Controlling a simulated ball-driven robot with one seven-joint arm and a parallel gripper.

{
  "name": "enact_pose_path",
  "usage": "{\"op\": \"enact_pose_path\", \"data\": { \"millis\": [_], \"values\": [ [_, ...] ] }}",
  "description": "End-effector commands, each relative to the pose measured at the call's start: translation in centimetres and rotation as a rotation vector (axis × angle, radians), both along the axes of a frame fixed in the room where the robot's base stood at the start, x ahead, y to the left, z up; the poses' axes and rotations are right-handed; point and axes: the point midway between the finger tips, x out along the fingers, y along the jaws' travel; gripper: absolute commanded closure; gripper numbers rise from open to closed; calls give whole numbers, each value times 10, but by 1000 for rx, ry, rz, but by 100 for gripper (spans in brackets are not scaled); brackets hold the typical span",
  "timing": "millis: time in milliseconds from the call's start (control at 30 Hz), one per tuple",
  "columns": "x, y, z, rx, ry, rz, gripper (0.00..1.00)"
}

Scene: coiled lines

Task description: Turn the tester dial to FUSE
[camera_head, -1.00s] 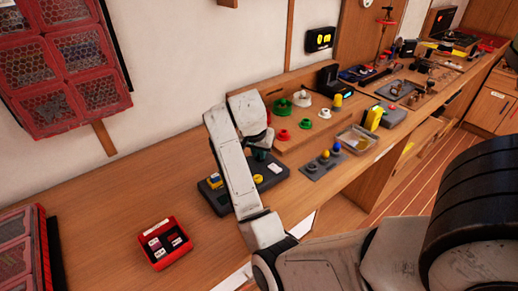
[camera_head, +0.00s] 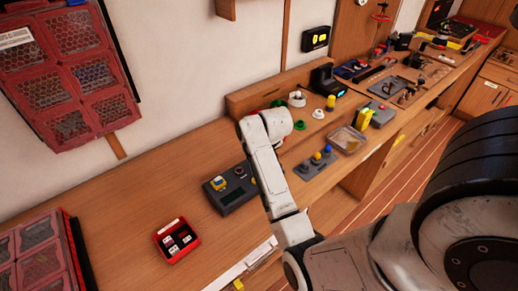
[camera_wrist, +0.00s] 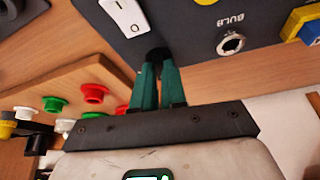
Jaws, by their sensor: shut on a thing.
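In the wrist view the tester's face (camera_wrist: 195,30) shows a white rocker switch, a metal socket marked BULB and a blue and yellow part. My gripper (camera_wrist: 158,65) has teal fingers, shut on a small dark knob, apparently the dial (camera_wrist: 157,53), at the panel's edge. The fingers cover most of the knob. No FUSE mark is readable. In the head view the gripper is hidden behind my arm.
A red tray (camera_head: 177,241) with small parts stands left of the tester. A wooden board (camera_wrist: 75,95) with red and green knobs lies beside it. A grey plate (camera_head: 314,164) with blue and yellow knobs is to the right. The bench between tray and wall is clear.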

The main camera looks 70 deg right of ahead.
Motion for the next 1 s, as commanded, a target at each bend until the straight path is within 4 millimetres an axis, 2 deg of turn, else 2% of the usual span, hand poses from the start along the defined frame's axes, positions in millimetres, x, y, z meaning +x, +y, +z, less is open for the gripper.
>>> {"op": "enact_pose_path", "data": {
  "millis": [333, 900, 933, 1000],
  "values": [
    [-3, 0, -5, 8, 7, 149, 100],
    [-3, 0, -6, 9, 9, 179, 100],
    [-3, 0, -6, 9, 9, 179, 86],
    [-3, 1, -6, 9, 9, 179, 79]
  ]
}}
